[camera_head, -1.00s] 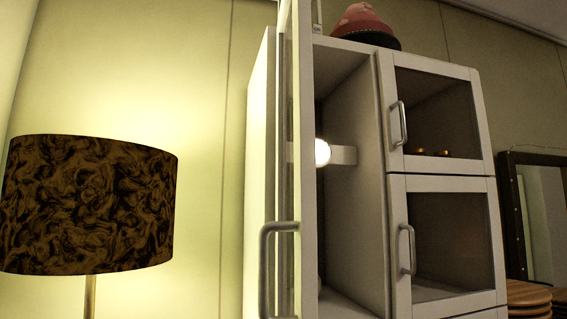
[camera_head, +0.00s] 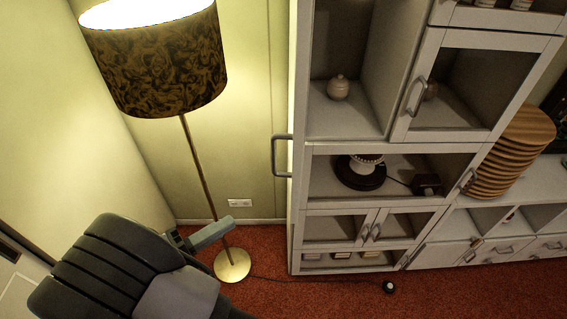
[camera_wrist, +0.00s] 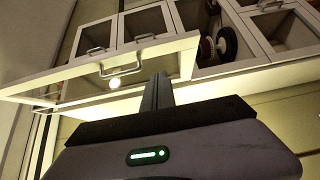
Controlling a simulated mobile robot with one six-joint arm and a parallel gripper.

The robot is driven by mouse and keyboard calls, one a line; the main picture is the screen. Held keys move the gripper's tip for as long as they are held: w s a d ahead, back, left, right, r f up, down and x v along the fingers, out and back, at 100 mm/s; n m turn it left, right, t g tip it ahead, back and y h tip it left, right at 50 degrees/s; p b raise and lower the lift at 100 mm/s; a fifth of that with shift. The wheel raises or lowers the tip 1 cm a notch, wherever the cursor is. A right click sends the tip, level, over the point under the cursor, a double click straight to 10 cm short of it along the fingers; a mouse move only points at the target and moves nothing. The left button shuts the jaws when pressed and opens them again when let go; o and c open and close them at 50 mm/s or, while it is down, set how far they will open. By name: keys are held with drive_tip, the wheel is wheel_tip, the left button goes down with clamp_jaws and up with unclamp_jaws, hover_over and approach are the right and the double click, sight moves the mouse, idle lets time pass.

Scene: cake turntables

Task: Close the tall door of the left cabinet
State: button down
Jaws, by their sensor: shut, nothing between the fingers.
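The tall door (camera_head: 297,120) of the left cabinet (camera_head: 372,149) stands open and shows nearly edge-on in the head view. Its handle (camera_head: 280,156) sticks out to the left. In the wrist view the door (camera_wrist: 60,80) stretches across the left and middle, with its handle (camera_wrist: 122,69) near the middle. My gripper (camera_head: 226,225) is shut and empty, left of the door and near the lamp pole in the head view. In the wrist view my gripper's fingers (camera_wrist: 158,82) overlap the door's lower part in the picture, right of the handle. I cannot tell whether they touch it.
A floor lamp (camera_head: 191,150) with a dark patterned shade stands left of the cabinet, its round base (camera_head: 232,265) on the red carpet. A cable runs to a small black object (camera_head: 389,287) on the floor.

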drive_tip(key=s+d+x, duration=0.1)
drive_tip(key=s+x, duration=0.1)
drive_tip(key=x, duration=1.1)
drive_tip(key=shift+f+p, duration=0.25)
drive_tip(key=shift+p, duration=0.2)
drive_tip(key=shift+d, duration=0.15)
